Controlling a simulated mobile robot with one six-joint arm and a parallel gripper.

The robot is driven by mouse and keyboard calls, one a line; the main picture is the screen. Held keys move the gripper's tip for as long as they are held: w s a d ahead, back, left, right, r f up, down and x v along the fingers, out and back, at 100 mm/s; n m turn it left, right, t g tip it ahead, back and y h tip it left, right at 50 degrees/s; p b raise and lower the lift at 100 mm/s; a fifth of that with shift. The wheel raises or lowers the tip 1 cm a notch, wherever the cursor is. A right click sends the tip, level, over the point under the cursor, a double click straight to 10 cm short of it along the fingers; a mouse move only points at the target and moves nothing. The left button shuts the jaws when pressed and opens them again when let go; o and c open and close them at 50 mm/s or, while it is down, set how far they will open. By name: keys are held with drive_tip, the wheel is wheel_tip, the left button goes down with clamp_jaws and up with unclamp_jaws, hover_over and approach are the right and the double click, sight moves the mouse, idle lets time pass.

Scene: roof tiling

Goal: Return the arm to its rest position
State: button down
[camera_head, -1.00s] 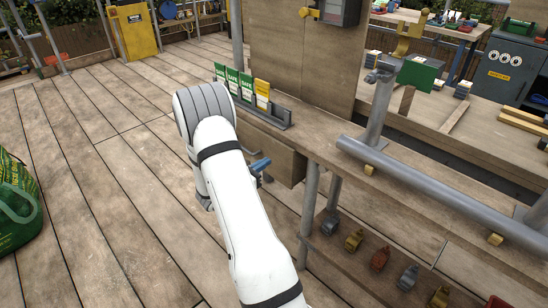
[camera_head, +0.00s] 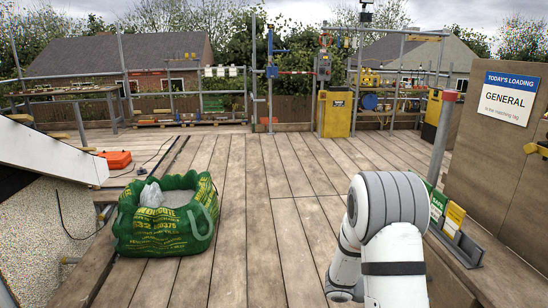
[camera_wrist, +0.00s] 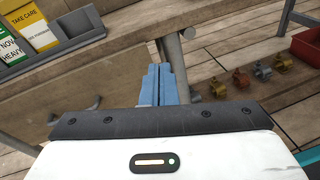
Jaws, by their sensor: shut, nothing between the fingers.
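My white arm (camera_head: 393,225) with grey joint covers reaches in from the lower right of the head view, folded beside the bench. My gripper is out of sight in the head view, but it shows in the wrist view as two blue fingers (camera_wrist: 158,86). The fingers are shut together and empty. They point toward the bench's wooden side and a grey metal post (camera_wrist: 172,60), and I cannot tell the exact gap.
A card rack (camera_wrist: 62,45) stands on the bench at upper left, and a red bin (camera_wrist: 307,47) sits at right with several small clamps. A green bulk bag (camera_head: 165,215) stands on the deck. The planks (camera_head: 262,220) between bag and arm are clear.

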drive_tip(key=s+a+r+m+g+y+p, duration=0.1)
drive_tip(key=s+a+r+m+y+p, duration=0.6)
drive_tip(key=s+r, duration=0.55)
drive_tip(key=s+a+r+m+t+y+p, duration=0.2)
drive_tip(key=a+r+m+t+y+p, duration=0.1)
drive_tip(key=a+r, duration=0.3)
drive_tip(key=s+a+r+m+t+y+p, duration=0.2)
drive_tip(key=a+r+m+y, duration=0.2)
drive_tip(key=a, duration=0.6)
wheel_tip(320, 180, up, 3)
drive_tip(key=shift+f+t+y+p, duration=0.1)
drive_tip(key=shift+t+y+p, duration=0.3)
drive_tip(key=shift+y, duration=0.5)
